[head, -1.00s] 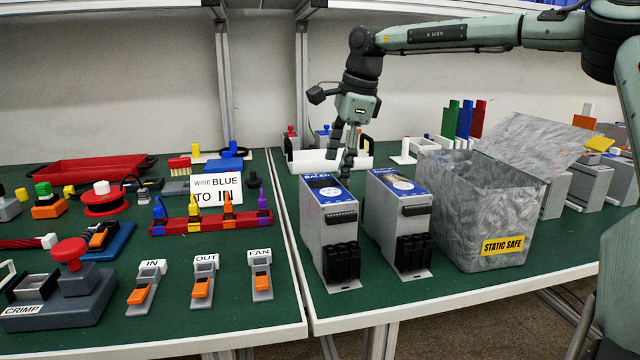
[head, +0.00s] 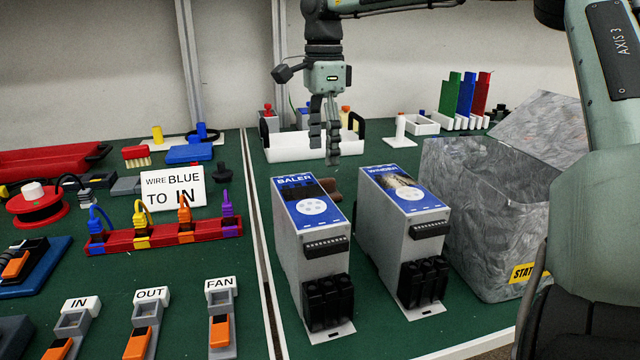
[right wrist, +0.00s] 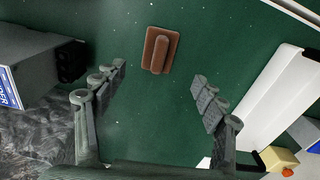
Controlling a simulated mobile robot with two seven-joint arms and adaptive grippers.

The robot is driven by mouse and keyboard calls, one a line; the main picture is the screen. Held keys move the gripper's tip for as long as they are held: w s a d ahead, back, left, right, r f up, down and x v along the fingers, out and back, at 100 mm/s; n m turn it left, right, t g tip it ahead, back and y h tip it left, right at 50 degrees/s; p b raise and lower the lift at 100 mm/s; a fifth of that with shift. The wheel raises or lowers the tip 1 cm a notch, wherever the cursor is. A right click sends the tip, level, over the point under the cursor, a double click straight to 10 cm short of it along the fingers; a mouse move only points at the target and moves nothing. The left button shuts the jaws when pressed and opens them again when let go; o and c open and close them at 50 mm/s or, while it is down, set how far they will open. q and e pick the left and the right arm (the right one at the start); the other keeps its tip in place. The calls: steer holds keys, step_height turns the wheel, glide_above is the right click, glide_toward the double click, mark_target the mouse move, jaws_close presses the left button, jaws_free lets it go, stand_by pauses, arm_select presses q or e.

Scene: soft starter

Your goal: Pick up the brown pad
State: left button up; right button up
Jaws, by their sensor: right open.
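The brown pad (right wrist: 160,50) lies on the green bench top in the right wrist view, a flat plate with a raised bar along it. In the head view a small brown part of it (head: 333,190) shows behind the box labelled BALER, which hides the rest. My right gripper (head: 328,148) hangs pointing down above and behind that box. In the right wrist view its fingers (right wrist: 160,82) are spread wide and empty, with the pad beyond them, roughly midway between the fingertips. My left gripper is not in view.
The BALER box (head: 313,230) and a similar box (head: 400,230) stand in front of the pad. A grey marbled open bin (head: 470,210) is to their right. A white tray (head: 300,147) with black handles stands behind. Bare bench surrounds the pad.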

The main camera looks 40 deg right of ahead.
mark_target(321, 180)
steer(key=shift+f, duration=0.35)
steer(key=f, duration=0.7)
steer(key=shift+a+p, duration=0.25)
steer(key=shift+p, duration=0.1)
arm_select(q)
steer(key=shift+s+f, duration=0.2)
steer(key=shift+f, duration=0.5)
arm_select(e)
steer(key=shift+c, duration=0.3)
steer(key=c, duration=1.2)
steer(key=shift+r, duration=0.1)
